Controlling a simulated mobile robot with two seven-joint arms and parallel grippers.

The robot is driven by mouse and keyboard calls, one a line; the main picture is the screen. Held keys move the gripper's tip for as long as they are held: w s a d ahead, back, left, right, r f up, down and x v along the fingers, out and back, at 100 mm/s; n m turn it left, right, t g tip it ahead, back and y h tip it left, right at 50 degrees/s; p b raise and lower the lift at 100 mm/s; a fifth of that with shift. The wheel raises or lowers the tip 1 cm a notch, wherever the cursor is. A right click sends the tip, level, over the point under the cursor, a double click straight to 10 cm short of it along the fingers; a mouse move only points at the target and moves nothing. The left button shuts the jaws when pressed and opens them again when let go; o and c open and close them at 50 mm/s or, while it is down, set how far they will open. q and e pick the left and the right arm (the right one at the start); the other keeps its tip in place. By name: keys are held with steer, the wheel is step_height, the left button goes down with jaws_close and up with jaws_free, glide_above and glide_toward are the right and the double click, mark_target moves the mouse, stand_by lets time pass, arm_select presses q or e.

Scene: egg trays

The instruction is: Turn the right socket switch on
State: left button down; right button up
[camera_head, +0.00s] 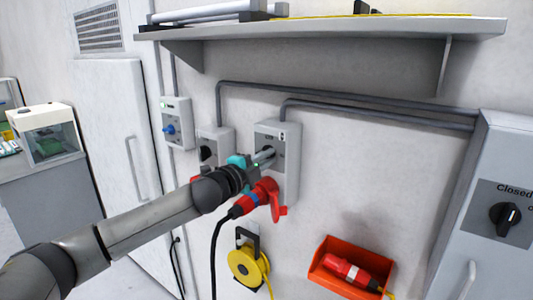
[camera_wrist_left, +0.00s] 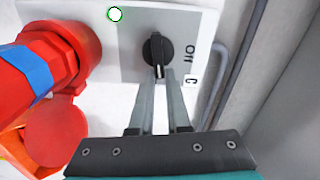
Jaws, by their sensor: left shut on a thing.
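The right socket box (camera_head: 290,135) is a grey wall unit with a red plug (camera_head: 262,193) in its red socket. My left gripper (camera_head: 268,156) reaches its front face from the left. In the left wrist view, the black rotary switch (camera_wrist_left: 156,47) sits on the grey face plate, with the label "Off" to its right. My left gripper (camera_wrist_left: 164,78) is shut on the switch's handle, with one finger on each side. A second label beside the fingers is partly hidden. A round light (camera_wrist_left: 115,14) with a green rim shows on the plate. My right gripper is not in view.
The red plug and socket (camera_wrist_left: 65,60) are close beside the left gripper. Two other wall units, a middle socket box (camera_head: 214,133) and a left one with a blue knob (camera_head: 170,129), are to the left. A shelf (camera_head: 330,29) overhangs above. An orange bin (camera_head: 325,277) is below.

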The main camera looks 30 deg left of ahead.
arm_select(q)
steer(key=shift+f+m, duration=0.1)
steer(key=shift+m, duration=0.8)
steer(key=c, duration=0.9)
jaws_free()
steer(key=shift+f, duration=0.1)
